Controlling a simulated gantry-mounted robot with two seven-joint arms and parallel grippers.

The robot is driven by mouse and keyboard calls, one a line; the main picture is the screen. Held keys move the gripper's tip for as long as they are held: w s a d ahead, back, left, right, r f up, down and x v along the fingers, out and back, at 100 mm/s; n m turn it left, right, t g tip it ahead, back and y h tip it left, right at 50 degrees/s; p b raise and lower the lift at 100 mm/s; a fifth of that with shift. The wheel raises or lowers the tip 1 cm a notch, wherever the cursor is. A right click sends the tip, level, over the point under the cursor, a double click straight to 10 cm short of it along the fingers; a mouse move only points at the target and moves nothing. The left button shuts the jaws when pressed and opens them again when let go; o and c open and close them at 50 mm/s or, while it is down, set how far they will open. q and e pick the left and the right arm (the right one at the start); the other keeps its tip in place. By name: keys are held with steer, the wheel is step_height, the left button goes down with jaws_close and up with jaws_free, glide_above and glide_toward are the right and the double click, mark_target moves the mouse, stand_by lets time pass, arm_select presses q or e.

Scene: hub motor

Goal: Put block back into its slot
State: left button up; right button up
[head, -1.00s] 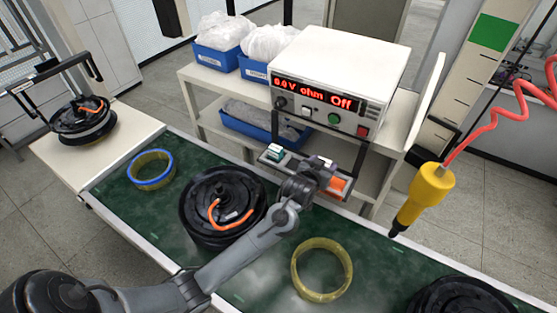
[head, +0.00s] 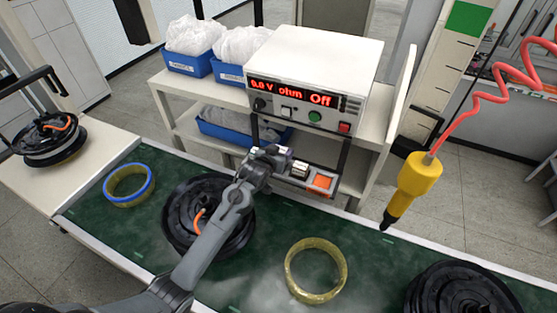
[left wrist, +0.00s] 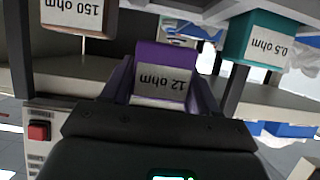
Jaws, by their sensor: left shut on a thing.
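My left gripper (head: 272,157) is shut on a purple block labelled 12 ohm (left wrist: 163,72), which shows upside down between the fingers in the left wrist view. In the head view the gripper is over the left part of the small block rack (head: 339,190) under the tester, and hides part of it. A teal block labelled 0.5 ohm (left wrist: 262,38) is at the upper right of the wrist view. A block labelled 150 ohm (left wrist: 80,18) is at its upper left. An orange patch (head: 322,181) shows at the rack's right end. I cannot tell whether the purple block touches the rack.
The white tester (head: 318,62) reads 0.0 V ohm, Off. A hub motor (head: 185,215) lies under my left arm on the green belt (head: 370,250). A yellow ring (head: 316,270) and blue-rimmed ring (head: 129,185) lie there too. A yellow screwdriver (head: 415,185) hangs at right.

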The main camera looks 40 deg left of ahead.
arm_select(q)
steer(key=shift+a+f, duration=0.25)
steer(key=shift+a, duration=0.1)
steer(key=shift+f, duration=1.9)
steer(key=shift+f, duration=0.1)
steer(key=o, duration=0.9)
